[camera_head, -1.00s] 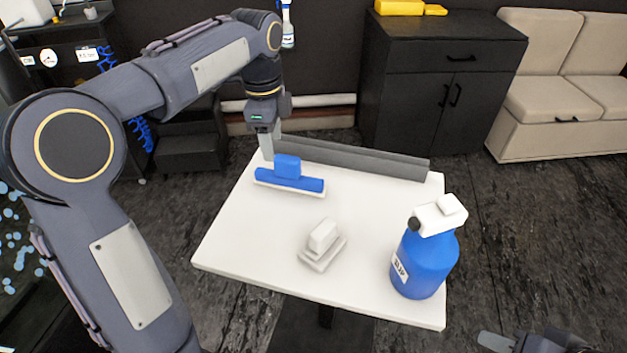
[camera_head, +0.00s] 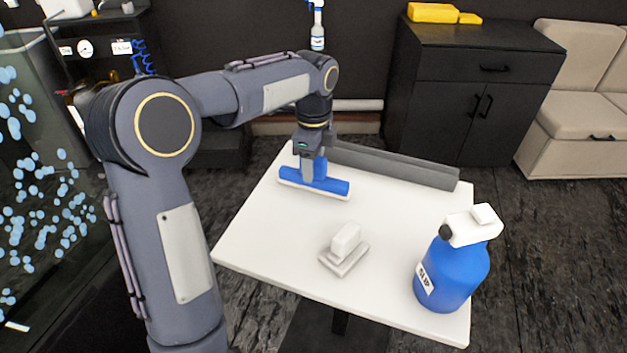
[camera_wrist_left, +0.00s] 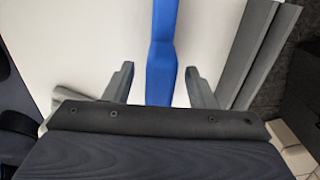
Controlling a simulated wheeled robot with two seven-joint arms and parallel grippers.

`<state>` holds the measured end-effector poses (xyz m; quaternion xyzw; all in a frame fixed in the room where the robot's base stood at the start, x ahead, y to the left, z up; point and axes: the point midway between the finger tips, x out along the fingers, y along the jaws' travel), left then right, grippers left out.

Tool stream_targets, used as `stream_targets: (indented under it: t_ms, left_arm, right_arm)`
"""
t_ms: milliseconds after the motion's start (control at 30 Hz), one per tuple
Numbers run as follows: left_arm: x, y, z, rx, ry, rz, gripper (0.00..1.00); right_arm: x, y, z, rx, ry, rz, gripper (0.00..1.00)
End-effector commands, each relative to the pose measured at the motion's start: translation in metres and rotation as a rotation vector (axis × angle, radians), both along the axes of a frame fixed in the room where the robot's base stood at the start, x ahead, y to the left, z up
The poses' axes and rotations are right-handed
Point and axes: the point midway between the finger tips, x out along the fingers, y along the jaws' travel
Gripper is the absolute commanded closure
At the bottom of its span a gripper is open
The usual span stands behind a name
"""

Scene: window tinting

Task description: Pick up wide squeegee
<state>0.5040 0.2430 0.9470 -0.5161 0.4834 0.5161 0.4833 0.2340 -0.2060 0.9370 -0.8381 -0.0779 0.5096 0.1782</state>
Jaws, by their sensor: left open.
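The wide squeegee (camera_head: 335,187) is a blue bar with a white lower edge, lying near the back left of the white table (camera_head: 265,235). My left gripper (camera_head: 309,172) is directly above its middle, pointing down, and hides most of its raised blue handle. In the left wrist view, the blue squeegee (camera_wrist_left: 163,40) runs between the two open fingers of the left gripper (camera_wrist_left: 160,74), with a gap on each side. My right gripper is out of view.
A grey channel-like strip (camera_head: 400,166) runs along the table's back edge, close behind the squeegee. A small white block-shaped tool (camera_head: 346,242) lies mid-table. A blue jug with a white cap (camera_head: 452,272) stands at the front right corner.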

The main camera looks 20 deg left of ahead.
Motion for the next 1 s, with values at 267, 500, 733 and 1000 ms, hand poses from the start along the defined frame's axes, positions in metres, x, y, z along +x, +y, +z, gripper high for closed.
stream_targets:
  t_ms: [267,500,733,1000]
  left_arm:
    - [0.000,0.000,0.000,0.000,0.000,0.001,0.79]
    - [0.000,0.000,0.001,0.000,0.000,0.001,1.00]
    - [0.000,0.000,0.001,0.000,-0.001,0.000,1.00]
    - [0.001,0.000,0.013,-0.001,-0.004,0.000,1.00]
  right_arm:
    - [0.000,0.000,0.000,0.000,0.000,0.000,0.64]
    - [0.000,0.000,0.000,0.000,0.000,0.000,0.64]
    - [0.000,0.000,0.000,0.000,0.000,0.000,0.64]
    - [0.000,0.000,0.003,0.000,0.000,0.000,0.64]
